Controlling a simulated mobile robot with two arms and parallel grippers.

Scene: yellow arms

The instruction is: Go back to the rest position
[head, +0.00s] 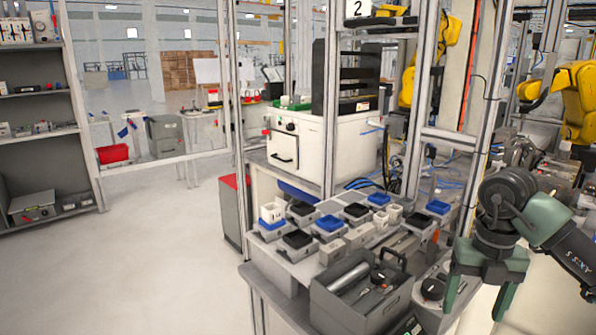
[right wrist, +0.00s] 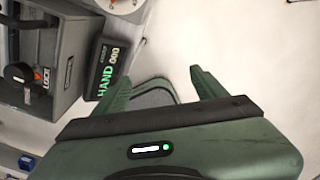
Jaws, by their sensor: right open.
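My right gripper (head: 480,305) is at the lower right of the head view, pointing down beside the workbench, with its green fingers apart. The right wrist view shows the same two fingers (right wrist: 160,85) spread with nothing held between them. Pale floor or surface shows beyond the fingertips. My left gripper is not in the head view.
A grey toolbox (head: 362,300) with a handle stands at the bench's front, left of my right gripper. Blue-topped and black-topped boxes (head: 329,224) cover the bench. A small dark device (right wrist: 108,68) lies near the fingers. Open floor (head: 150,260) spreads at left.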

